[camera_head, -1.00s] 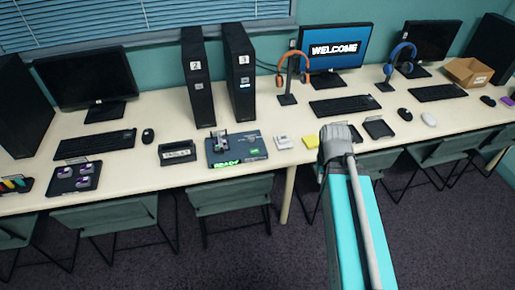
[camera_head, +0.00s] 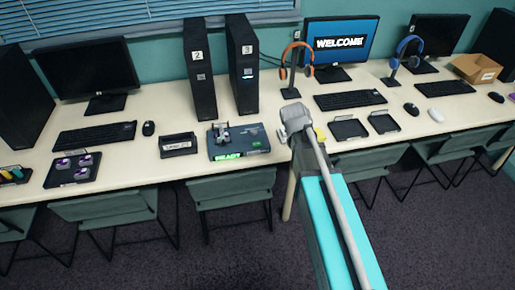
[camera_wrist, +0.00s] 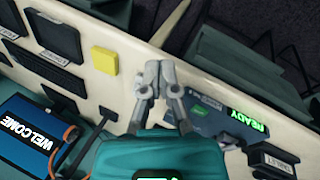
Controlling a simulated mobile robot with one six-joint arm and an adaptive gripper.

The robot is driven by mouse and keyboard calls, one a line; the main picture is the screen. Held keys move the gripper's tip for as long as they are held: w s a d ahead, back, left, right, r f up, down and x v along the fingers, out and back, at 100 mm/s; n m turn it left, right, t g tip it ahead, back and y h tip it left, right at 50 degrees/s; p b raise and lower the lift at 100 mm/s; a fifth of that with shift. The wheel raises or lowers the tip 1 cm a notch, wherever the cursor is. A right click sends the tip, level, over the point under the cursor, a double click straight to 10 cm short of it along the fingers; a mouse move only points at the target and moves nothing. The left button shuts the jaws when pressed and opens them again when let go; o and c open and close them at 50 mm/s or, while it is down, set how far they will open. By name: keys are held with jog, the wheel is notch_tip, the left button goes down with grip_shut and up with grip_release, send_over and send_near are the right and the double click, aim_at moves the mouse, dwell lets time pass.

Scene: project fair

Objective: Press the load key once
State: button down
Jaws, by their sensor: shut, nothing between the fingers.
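A dark flat device (camera_head: 238,142) with a lit green READY strip stands on the table. A small metal fixture (camera_head: 221,132) sits on its top. The device also shows in the wrist view (camera_wrist: 225,118), right of my gripper. I cannot make out a key marked load in any view. My gripper (camera_wrist: 152,78) is shut and empty, its fingertips over the pale table between the device and a yellow block (camera_wrist: 104,60).
A labelled dark tray (camera_head: 179,145) lies left of the device, two black towers (camera_head: 242,65) behind it. Chairs (camera_head: 232,188) line the table's front edge.

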jog(key=w+a+f+n+t+h+b, duration=0.2)
jog(key=w+a+n+b, duration=0.1)
jog(key=w+a+n, duration=0.45)
jog(key=n+t+b, duration=0.2)
jog(key=n+t, duration=0.1)
jog(key=n, duration=0.1)
send_over(260, 141)
jog(key=s+a, duration=0.2)
jog(key=shift+d+r, duration=0.15)
jog(key=shift+r, duration=0.25)
jog(key=shift+f, duration=0.2)
notch_tip(260, 141, down, 8)
jog(key=b, duration=0.8)
jog(key=shift+f+b, duration=0.2)
jog(key=shift+b, duration=0.15)
jog(key=shift+f, duration=0.2)
jog(key=shift+f+b, duration=0.3)
jog(key=shift+b, duration=0.2)
